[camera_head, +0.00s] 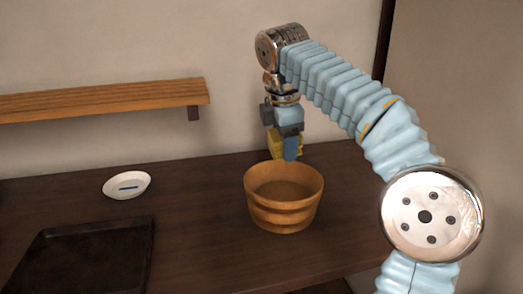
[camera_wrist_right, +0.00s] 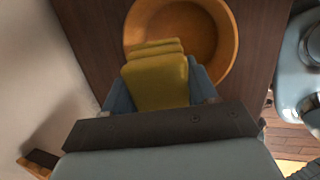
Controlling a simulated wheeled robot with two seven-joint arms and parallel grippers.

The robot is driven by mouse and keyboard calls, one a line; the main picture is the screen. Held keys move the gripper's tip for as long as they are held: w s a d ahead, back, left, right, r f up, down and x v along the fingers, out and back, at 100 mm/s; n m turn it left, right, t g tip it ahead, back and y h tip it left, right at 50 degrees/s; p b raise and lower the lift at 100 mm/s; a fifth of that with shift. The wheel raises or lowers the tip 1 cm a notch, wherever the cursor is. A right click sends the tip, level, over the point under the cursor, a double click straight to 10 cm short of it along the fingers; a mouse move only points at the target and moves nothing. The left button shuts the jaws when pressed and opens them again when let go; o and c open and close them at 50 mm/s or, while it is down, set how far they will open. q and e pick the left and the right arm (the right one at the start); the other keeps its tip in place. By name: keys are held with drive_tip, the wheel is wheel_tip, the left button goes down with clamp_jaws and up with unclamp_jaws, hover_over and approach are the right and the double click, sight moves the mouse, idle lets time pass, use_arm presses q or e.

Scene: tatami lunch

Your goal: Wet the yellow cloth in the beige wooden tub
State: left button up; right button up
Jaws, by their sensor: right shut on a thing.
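The beige wooden tub (camera_head: 283,211) stands upright on the dark table, right of the middle in the head view. It also shows in the right wrist view (camera_wrist_right: 229,45), just past the cloth. My right gripper (camera_head: 287,150) is shut on the folded yellow cloth (camera_wrist_right: 157,78) and points down. It holds the cloth above the tub's far side, near the rim. The cloth shows in the head view (camera_head: 274,146) partly behind the blue fingers. Whether the cloth touches the rim I cannot tell. My left gripper is not in view.
A small white dish (camera_head: 112,188) with a dark blue mark lies on the table (camera_head: 197,203) at left. A black tray (camera_head: 95,255) lies front left. A wooden shelf (camera_head: 110,99) is on the back wall. The table between dish and tub is clear.

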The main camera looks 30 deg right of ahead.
drive_tip(key=shift+f, duration=0.6)
drive_tip(key=shift+f+b, duration=2.2)
drive_tip(key=shift+f, duration=1.5)
wheel_tip(320, 180, up, 5)
drive_tip(key=p, duration=0.5)
drive_tip(key=shift+r+b, duration=0.3)
drive_tip(key=shift+r, duration=0.6)
